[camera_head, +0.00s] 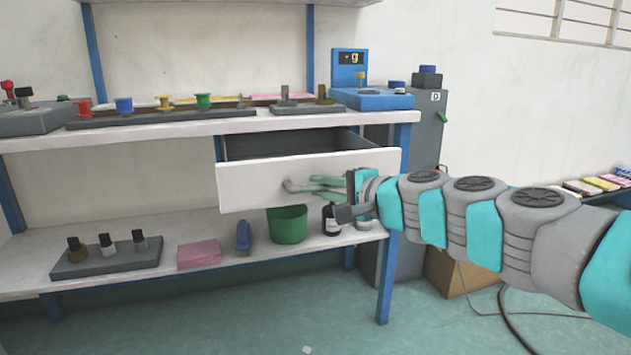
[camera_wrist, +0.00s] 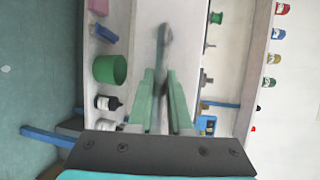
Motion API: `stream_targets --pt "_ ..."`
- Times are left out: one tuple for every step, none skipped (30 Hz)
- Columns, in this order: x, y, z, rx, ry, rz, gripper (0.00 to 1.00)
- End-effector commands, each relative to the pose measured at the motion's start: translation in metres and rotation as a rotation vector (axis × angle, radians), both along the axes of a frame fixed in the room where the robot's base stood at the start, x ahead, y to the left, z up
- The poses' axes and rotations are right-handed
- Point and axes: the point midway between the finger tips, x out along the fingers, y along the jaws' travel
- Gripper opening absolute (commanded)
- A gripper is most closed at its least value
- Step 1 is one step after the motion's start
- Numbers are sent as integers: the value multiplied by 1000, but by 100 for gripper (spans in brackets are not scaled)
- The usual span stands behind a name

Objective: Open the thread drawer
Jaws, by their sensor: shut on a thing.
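The thread drawer (camera_head: 240,189) is a white-fronted drawer under the workbench top, and it stands pulled out with its dark inside showing. Its handle (camera_head: 297,186) is a grey bar on the front. My gripper (camera_head: 330,187) has green fingers and is shut on the handle from the right side. In the wrist view, the green fingers (camera_wrist: 160,90) close around the grey handle (camera_wrist: 163,45), with the white drawer front (camera_wrist: 185,40) behind.
The bench top (camera_head: 170,128) holds several colored spools and a blue scale (camera_head: 370,98). The lower shelf (camera_head: 150,255) carries a green cup (camera_head: 287,224), a dark bottle (camera_head: 331,219), a pink stack (camera_head: 199,254) and a grey holder (camera_head: 105,259). A cardboard box (camera_head: 455,280) stands right of the bench.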

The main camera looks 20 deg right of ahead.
Motion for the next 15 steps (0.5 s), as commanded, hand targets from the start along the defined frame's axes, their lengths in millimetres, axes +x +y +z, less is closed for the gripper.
stream_targets --pt "-5 -1 0 -1 -1 -3 0" --pt "-6 -1 0 -1 -1 -3 0" --pt "-8 -1 0 -1 -1 -3 0" --pt "-10 -1 0 -1 -1 -3 0" --pt "-11 -2 0 -2 0 -4 0" --pt "-12 -2 0 -1 0 -4 0" --pt "-12 -2 0 -1 0 -3 0" --pt "-13 -1 0 -1 0 -3 0" --pt "-13 -1 0 -1 0 -3 0" --pt "-13 -1 0 -1 0 -3 0" --pt "-13 -1 0 -1 0 -3 0" --pt "-13 -1 0 0 0 -3 0" --pt "-13 -1 0 -1 0 -3 0" --pt "-13 -1 0 0 0 -3 0" --pt "-13 -1 0 0 0 -3 0"
